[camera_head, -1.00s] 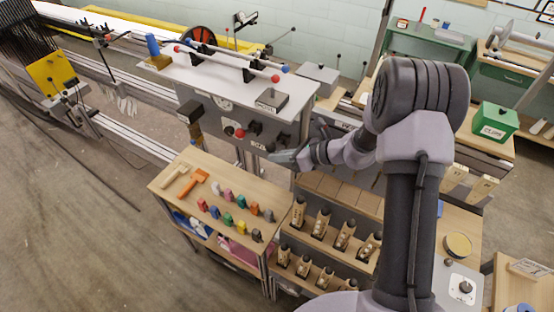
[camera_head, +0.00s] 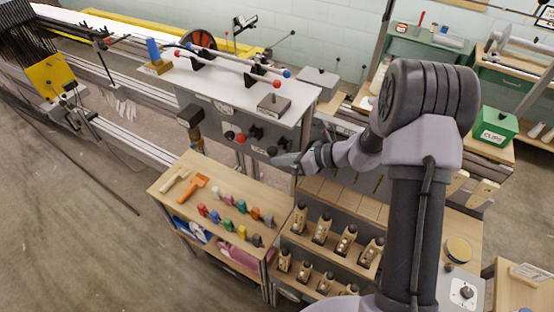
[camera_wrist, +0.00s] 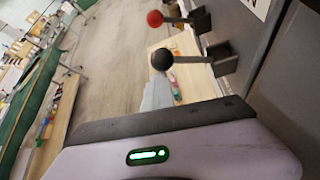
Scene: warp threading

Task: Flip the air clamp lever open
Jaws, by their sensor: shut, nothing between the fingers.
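The lever panel (camera_head: 215,110) faces me below a grey table top. It carries a red-knobbed lever (camera_head: 240,138) and a black-knobbed lever (camera_head: 272,151). In the wrist view the red knob (camera_wrist: 155,18) and the black knob (camera_wrist: 162,59) stand out on short stems from dark blocks. The panel labels are too small to tell which lever is the air clamp. My gripper (camera_head: 285,159) is shut and empty, just below and right of the black knob. In the wrist view the grey fingertips (camera_wrist: 158,95) lie close to that knob, with a small apparent gap.
A low wooden bench (camera_head: 165,190) with coloured pieces and an orange tool (camera_head: 195,187) stands below the panel. A rack (camera_head: 330,222) of wooden-handled tools is to its right. Rods with coloured ball ends lie on the table top. Open floor is at left.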

